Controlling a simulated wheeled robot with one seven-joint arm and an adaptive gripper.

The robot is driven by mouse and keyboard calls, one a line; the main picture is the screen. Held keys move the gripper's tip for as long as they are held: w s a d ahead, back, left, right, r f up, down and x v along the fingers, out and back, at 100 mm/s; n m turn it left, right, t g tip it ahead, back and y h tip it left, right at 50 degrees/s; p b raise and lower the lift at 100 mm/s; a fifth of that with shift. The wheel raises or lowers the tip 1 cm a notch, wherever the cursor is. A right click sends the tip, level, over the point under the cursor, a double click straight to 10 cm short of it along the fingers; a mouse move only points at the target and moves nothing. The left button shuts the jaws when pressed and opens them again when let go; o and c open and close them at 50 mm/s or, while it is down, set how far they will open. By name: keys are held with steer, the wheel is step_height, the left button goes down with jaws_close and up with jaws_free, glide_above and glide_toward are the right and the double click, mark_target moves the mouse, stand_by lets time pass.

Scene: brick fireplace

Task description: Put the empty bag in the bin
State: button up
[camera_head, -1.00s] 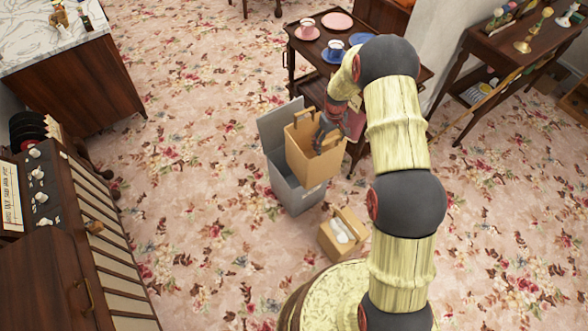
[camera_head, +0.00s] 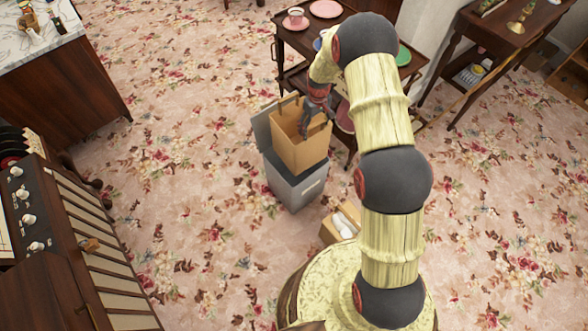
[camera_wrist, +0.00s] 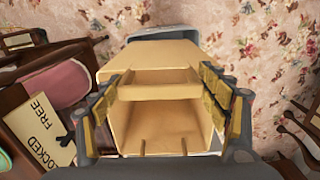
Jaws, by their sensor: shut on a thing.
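The empty bag (camera_head: 303,153) is a tan, open-topped bag, and its inside looks bare in the wrist view (camera_wrist: 160,128). My gripper (camera_head: 312,128) is shut on the bag near its upper rim; in the wrist view its fingers (camera_wrist: 165,100) lie at both sides of the bag's mouth. The bin (camera_head: 297,190) is a grey box with its lid (camera_head: 262,132) raised at the back left. The bag appears upright over the bin's opening and hides most of it. I cannot tell whether its bottom is inside.
A second tan bag (camera_head: 329,235) with white items stands on the floor in front of the bin, beside my base. A dark tea table (camera_head: 292,42) with cups and plates stands just behind. Open flowered carpet (camera_head: 190,140) lies to the left.

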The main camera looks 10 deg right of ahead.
mark_target(312, 147)
steer(key=shift+f+b, duration=4.4)
steer(key=shift+f, duration=0.2)
steer(key=shift+w+f+b, duration=0.1)
steer(key=shift+f+b, duration=1.75)
steer(key=shift+f, duration=1.1)
steer(key=o, duration=1.4)
steer(key=shift+o, duration=0.2)
steer(key=shift+r, duration=0.1)
step_height(312, 147, up, 12)
